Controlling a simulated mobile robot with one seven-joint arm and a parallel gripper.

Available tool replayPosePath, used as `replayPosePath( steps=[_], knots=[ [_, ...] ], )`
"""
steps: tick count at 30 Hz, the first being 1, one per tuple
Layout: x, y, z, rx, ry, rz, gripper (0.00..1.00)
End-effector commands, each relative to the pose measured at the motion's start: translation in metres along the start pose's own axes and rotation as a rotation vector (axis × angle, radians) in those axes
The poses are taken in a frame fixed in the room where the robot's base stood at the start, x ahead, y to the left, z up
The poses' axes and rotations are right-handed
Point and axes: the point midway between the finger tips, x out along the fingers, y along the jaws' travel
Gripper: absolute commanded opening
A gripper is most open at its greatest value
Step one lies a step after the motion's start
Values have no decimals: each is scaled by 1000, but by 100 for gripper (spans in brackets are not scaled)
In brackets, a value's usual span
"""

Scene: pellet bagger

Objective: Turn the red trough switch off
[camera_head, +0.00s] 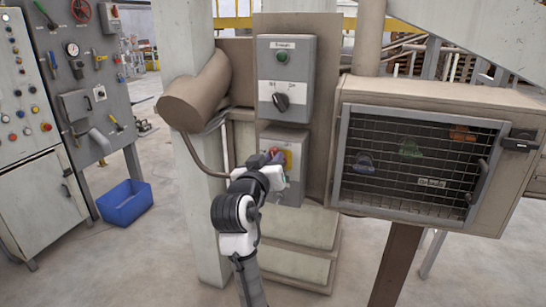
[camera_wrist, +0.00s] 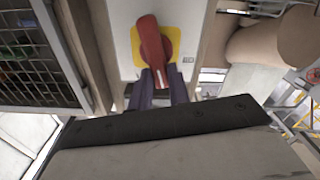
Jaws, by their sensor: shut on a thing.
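The red switch handle (camera_wrist: 152,42) sits on a round red base over a yellow plate (camera_wrist: 182,36) on a pale grey box. In the wrist view the handle lies nearly upright with a slight tilt, its lower end between my gripper's purple fingers. My gripper (camera_wrist: 161,82) is shut on that end. In the head view my gripper (camera_head: 274,160) is at the lower grey box (camera_head: 296,139) and covers part of the switch; a bit of the yellow plate (camera_head: 289,158) shows beside it.
A mesh-fronted cabinet (camera_head: 484,105) stands close on the right, a brown duct (camera_head: 195,100) on the left. A blue bin (camera_head: 125,208) is on the floor.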

Motion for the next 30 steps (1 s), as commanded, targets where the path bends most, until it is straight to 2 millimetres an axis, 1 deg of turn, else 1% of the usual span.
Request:
replayPosePath(
  steps=[11, 30],
  knots=[
    [0, -7, -1, -358, -3, -1, 0],
    [0, -17, 8, -960, -4, -3, 0]
  ],
)
